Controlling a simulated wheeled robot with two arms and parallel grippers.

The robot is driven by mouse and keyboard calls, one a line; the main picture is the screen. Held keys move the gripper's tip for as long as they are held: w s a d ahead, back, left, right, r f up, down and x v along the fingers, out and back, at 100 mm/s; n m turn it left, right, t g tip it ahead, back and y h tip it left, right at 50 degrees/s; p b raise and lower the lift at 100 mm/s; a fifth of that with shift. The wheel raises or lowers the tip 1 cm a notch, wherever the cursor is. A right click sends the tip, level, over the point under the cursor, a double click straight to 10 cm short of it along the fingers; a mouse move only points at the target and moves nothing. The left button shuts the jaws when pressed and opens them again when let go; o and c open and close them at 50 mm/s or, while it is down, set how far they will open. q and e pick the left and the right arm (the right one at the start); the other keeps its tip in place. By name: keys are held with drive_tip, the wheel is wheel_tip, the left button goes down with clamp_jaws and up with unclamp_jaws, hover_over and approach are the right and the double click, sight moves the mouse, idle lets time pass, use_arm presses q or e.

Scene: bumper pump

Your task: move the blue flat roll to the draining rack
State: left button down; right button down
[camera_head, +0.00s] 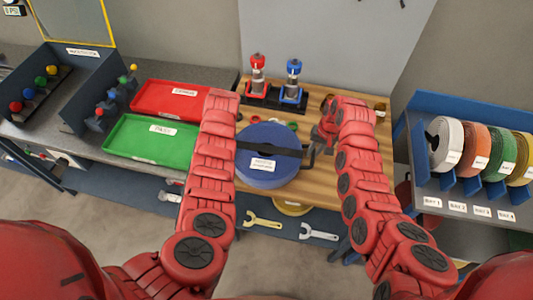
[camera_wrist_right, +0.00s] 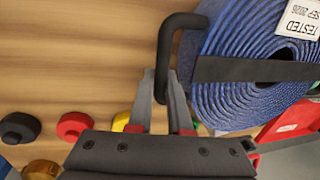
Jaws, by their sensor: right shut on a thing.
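The blue flat roll (camera_head: 268,172) lies flat on the wooden bench top, with a black strap across it and a white label. In the right wrist view the roll (camera_wrist_right: 225,95) shows its coiled edge, a "TESTED" tag and a bent black handle (camera_wrist_right: 165,50). My right gripper (camera_head: 317,143) is at the roll's right side; its fingers (camera_wrist_right: 163,95) are shut on the black handle. My left arm reaches along the roll's left edge, and its fingers are hidden. A blue-framed rack (camera_head: 408,118) with labelled bays stands at the right; no label naming it a draining rack is readable.
White, orange, green and yellow rolls (camera_head: 446,143) stand in the rack. A red tray (camera_head: 165,97) and a green tray (camera_head: 150,145) lie left. Red and blue pump-like fittings (camera_head: 293,82) stand behind the roll. Wrenches (camera_head: 318,234) lie below the bench's front.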

use_arm(q)
drive_tip(key=shift+r, duration=0.1)
use_arm(e)
drive_tip(key=shift+r, duration=0.1)
